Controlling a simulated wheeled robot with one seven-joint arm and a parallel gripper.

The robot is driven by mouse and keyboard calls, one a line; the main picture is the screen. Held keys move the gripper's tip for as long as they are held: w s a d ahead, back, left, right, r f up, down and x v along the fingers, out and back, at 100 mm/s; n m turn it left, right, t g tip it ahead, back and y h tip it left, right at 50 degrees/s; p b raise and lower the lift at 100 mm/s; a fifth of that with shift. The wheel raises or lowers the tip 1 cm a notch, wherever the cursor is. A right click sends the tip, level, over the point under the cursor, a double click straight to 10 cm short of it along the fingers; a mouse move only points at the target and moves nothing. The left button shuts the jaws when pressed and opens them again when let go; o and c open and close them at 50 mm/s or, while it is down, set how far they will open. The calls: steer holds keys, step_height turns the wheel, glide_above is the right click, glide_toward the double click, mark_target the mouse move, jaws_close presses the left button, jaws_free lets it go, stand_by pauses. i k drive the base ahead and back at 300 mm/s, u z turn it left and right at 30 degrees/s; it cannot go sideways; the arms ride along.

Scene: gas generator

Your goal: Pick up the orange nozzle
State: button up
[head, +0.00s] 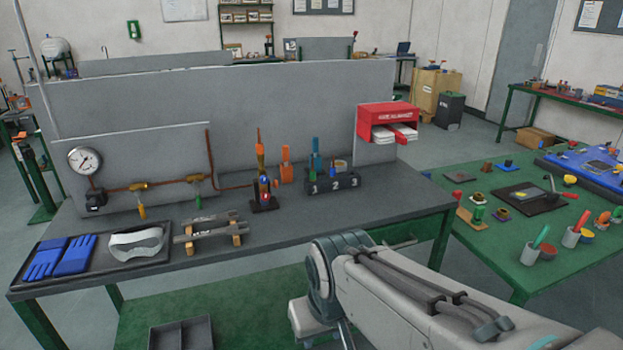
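An orange upright piece (285,164) stands near the back of the grey workbench, just left of a dark block (331,184) numbered 1, 2, 3. It looks like the orange nozzle, but it is small. Another tall piece with orange parts (260,150) stands to its left on a small black base (265,204). My arm reaches in from the lower right, in front of the bench. I cannot make out my gripper's fingers.
The workbench (390,197) has free room at its right front. Blue gloves (60,257), goggles (137,243) and a small rack (208,232) lie at the left. A grey panel and copper pipe with gauge (85,160) stand behind. A green table (480,245) holds several parts.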

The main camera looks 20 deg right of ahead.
mark_target(260, 146)
steer(key=u, duration=0.65)
steer(key=i, duration=1.5)
steer(key=z, duration=0.7)
